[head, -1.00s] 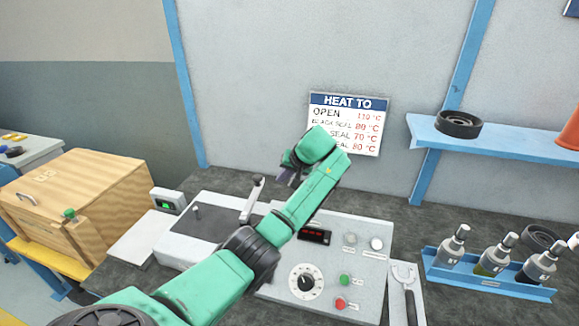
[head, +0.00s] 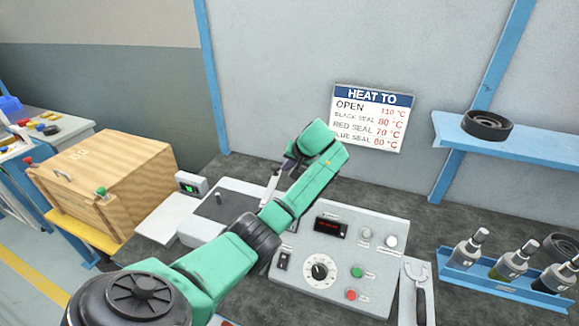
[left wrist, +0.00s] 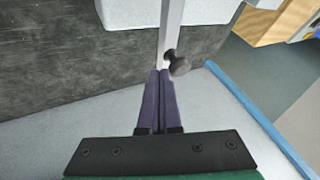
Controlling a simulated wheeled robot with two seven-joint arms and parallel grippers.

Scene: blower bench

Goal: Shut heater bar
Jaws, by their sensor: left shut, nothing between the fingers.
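The heater bar (head: 269,189) is a narrow light-grey arm standing raised and tilted at the right side of the heater unit (head: 190,230), which has a dark top plate (head: 225,207). In the left wrist view the bar (left wrist: 170,28) runs up from my fingertips, with a dark round knob (left wrist: 178,66) at its near end. My left gripper (head: 283,170) is shut and empty, at the bar's upper end. In the left wrist view its purple fingers (left wrist: 160,74) are together, tips right at the bar beside the knob; I cannot tell whether they touch. My right gripper is out of view.
A control box (head: 345,250) with dial and buttons stands right of the heater unit. A wooden box (head: 110,175) is at left. A blue bottle rack (head: 500,283) is at right, and a shelf (head: 520,135) with a black ring is above. A temperature sign (head: 370,118) hangs behind.

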